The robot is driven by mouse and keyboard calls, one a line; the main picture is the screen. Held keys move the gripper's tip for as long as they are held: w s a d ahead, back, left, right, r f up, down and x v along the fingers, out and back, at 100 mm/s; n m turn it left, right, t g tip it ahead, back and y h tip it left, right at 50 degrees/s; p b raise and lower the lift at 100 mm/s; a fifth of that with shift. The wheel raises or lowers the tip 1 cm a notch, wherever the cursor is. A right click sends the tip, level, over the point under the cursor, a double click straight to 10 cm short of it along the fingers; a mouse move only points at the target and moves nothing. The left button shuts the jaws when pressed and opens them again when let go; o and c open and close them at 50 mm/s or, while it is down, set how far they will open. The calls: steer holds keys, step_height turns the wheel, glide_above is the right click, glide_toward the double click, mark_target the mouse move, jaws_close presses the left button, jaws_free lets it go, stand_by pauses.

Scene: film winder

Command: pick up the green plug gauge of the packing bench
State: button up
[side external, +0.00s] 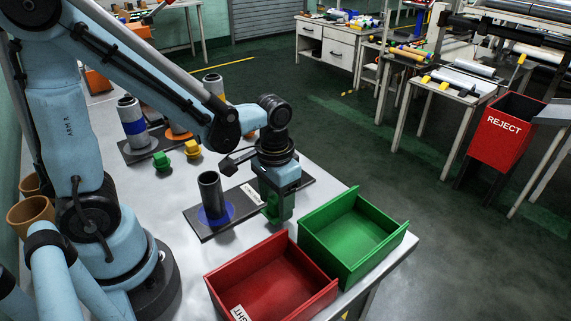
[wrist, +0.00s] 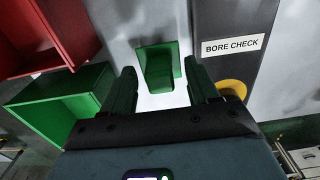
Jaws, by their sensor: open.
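In the wrist view, the green plug gauge (wrist: 158,68) stands on the grey bench beside a dark plate, with a square green base and a narrower block rising from it. My gripper (wrist: 163,80) is open, its two green fingers on either side of the gauge with gaps showing. I cannot tell how far above it the fingertips are. In the side view my gripper (side external: 274,212) points down near the plate's right end. There its green fingers and the gauge cannot be told apart. Another green piece (side external: 161,161) lies farther back, beside a yellow piece (side external: 192,149).
The dark plate (wrist: 226,62) carries a BORE CHECK label and a yellow disc (wrist: 233,88). A dark tube (side external: 210,190) stands on its blue ring. An open red bin (side external: 320,290) and an open green bin (side external: 375,262) stand close by at the bench's front right.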

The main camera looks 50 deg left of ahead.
steer(key=shift+f, duration=0.25)
steer(key=c, duration=1.1)
steer(key=shift+r, duration=0.1)
